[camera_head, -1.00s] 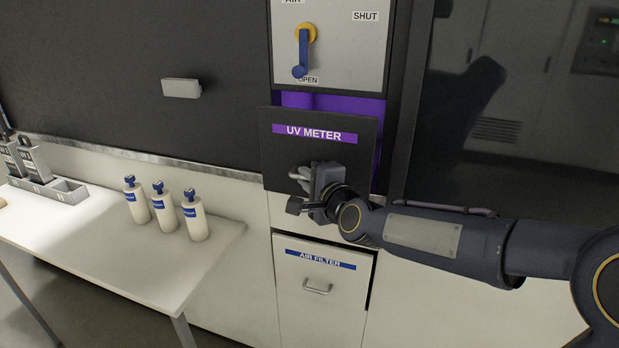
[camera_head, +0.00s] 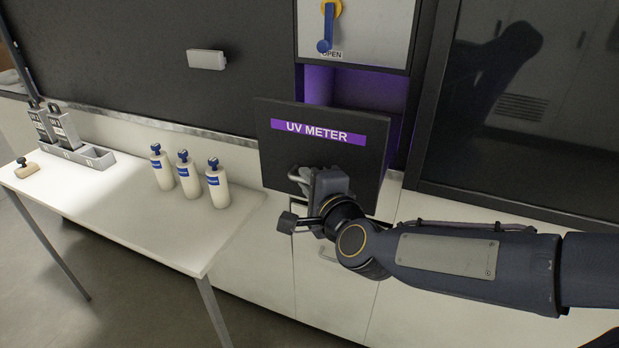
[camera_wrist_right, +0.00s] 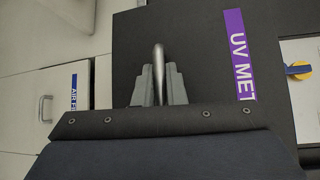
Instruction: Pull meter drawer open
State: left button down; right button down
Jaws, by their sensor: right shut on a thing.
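The meter drawer (camera_head: 275,155) has a dark front panel with a purple "UV METER" label (camera_head: 318,132). Its front stands out from the cabinet, and a purple-lit gap shows above and behind it. My right gripper (camera_head: 303,178) is at the lower part of the panel, shut on the drawer's metal handle (camera_wrist_right: 159,62). In the right wrist view the handle sits between the two grey fingers of the right gripper (camera_wrist_right: 159,88). The drawer's inside is hidden behind its front. My left gripper is not in view.
A white table (camera_head: 130,225) at left holds several items, including white bottles (camera_head: 188,175) and a grey tray (camera_head: 98,160). The air filter door (camera_wrist_right: 62,95) is below the drawer. A blue lever (camera_head: 326,30) is above. A dark glass panel (camera_head: 540,130) stands at right.

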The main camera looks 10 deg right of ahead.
jog(key=c, duration=1.5)
grip_release()
jog(key=v, duration=0.7)
jog(key=shift+s, duration=0.4)
jog(key=shift+d, duration=0.1)
jog(key=s+d+f+n+g, duration=0.4)
jog(key=s+f+n, duration=0.3)
jog(key=s, duration=0.2)
jog(key=s+d+f+n+g, duration=0.4)
jog(key=s+f+n+g, duration=0.2)
jog(key=s+n, duration=0.2)
jog(key=shift+s+f+n, duration=0.3)
jog(key=shift+s+f, duration=0.05)
jog(key=shift+s, duration=0.5)
